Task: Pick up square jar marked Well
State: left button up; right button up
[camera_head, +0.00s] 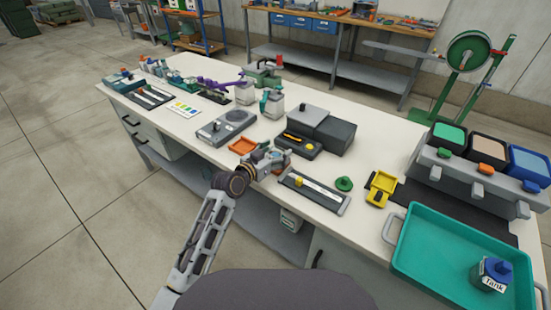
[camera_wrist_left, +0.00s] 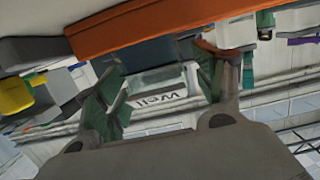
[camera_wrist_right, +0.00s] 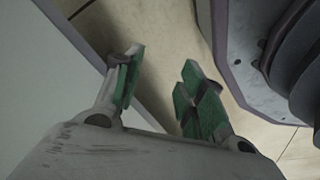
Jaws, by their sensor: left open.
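The square jar marked Well (camera_wrist_left: 158,98) shows in the left wrist view, with its white label appearing upside down between my left fingers. My left gripper (camera_wrist_left: 162,92) is open, with one green-padded finger on each side of the jar in the picture; I cannot tell whether either touches it. In the head view my left gripper (camera_head: 278,158) is over the front part of the bench, and the jar cannot be made out clearly there. My right gripper (camera_wrist_right: 160,90) is open and empty, away from the bench items, beside a grey body part of mine.
A teal tray (camera_head: 415,240) at right holds a blue-lidded jar marked Tank (camera_head: 492,275). Near my left gripper are a grey scale (camera_head: 225,127), an orange dish (camera_head: 242,146), a dark grey box (camera_head: 325,135) and a flat slotted plate (camera_head: 315,190).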

pick_arm(q)
jog(key=c, duration=1.2)
pick_arm(e)
jog(key=shift+a+f, duration=0.1)
jog(key=shift+a, duration=0.05)
pick_arm(q)
jog(key=shift+o, duration=0.2)
jog(key=shift+r, duration=0.1)
jog(key=shift+r, duration=0.4)
notch_tip(320, 180, up, 9)
jog(key=p, duration=0.2)
pick_arm(e)
jog(key=shift+s+d+f, duration=1.4)
jog(key=shift+s+f, duration=0.2)
jog(key=shift+f, duration=0.1)
